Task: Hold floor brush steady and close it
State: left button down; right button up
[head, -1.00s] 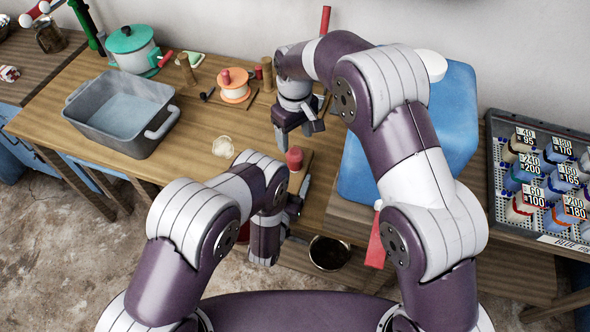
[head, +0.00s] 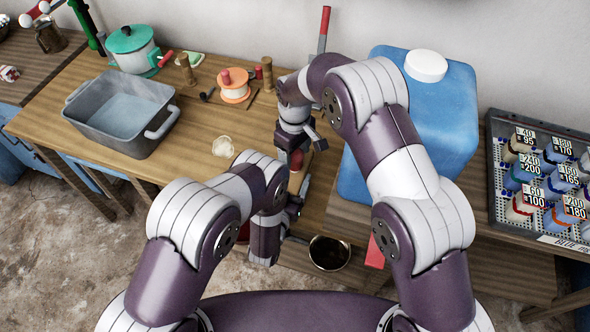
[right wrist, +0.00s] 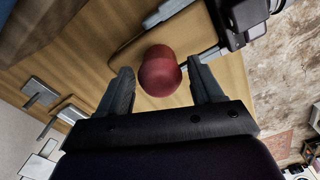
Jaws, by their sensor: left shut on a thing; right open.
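A flat wooden piece with a rounded red knob (head: 296,160) lies at the table's front edge in the head view; it appears to be the floor brush, though bristles are not visible. In the right wrist view the red knob (right wrist: 160,72) sits between my right gripper's fingers. My right gripper (head: 298,142) is open above and around the knob, with gaps at both sides. My left gripper (head: 294,204) is shut at the near end of the wooden piece; its jaws show only partly. It also shows in the right wrist view (right wrist: 238,22).
A tray of bottles (head: 505,222) is far right. Table between basin and brush is mostly clear.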

jog(key=shift+f, duration=0.6)
jog(key=c, duration=1.1)
jog(key=o, duration=1.3)
jog(key=shift+c, duration=0.2)
notch_tip(320, 180, up, 8)
jog(key=shift+f, duration=0.2)
